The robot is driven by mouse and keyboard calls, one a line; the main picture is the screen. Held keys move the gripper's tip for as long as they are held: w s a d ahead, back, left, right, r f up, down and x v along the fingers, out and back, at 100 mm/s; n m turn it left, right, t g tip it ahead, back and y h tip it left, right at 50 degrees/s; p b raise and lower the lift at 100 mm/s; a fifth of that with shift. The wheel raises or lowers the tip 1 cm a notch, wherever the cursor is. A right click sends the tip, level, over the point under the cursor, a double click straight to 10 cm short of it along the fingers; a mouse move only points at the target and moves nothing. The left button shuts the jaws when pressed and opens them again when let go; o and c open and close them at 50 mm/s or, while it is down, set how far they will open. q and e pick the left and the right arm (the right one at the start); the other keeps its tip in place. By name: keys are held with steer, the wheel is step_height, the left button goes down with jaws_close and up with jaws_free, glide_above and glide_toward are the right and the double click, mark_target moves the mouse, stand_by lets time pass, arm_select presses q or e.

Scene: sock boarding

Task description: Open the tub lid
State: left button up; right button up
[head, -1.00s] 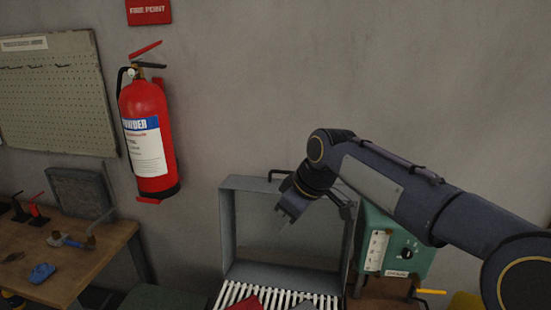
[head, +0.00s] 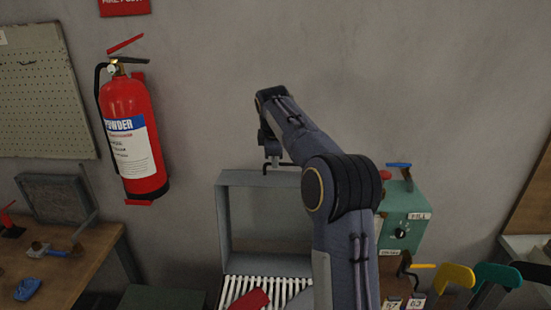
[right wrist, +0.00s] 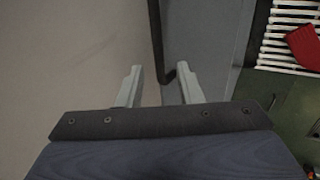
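The grey tub lid (head: 224,225) stands raised behind a row of white slats (head: 240,291). Its dark handle (head: 268,167) is at the top edge. My right gripper (head: 278,164) is at this handle, pointing down. In the right wrist view its two pale fingers (right wrist: 160,72) are apart, and the dark handle (right wrist: 155,35) runs into the gap between them, beside the grey lid (right wrist: 205,40). Whether a finger touches the handle cannot be told. My right forearm hides the lid's right side. My left gripper is not in view.
Red cloth (head: 250,299) lies on the slats. A green machine (head: 408,215) stands right of the lid, with coloured sock boards (head: 456,276) farther right. A wooden bench (head: 85,262) is at left, below a fire extinguisher (head: 132,135). The wall is close behind.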

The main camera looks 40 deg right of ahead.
steer(key=shift+x, duration=1)
steer(key=shift+c, duration=0.4)
jaws_close()
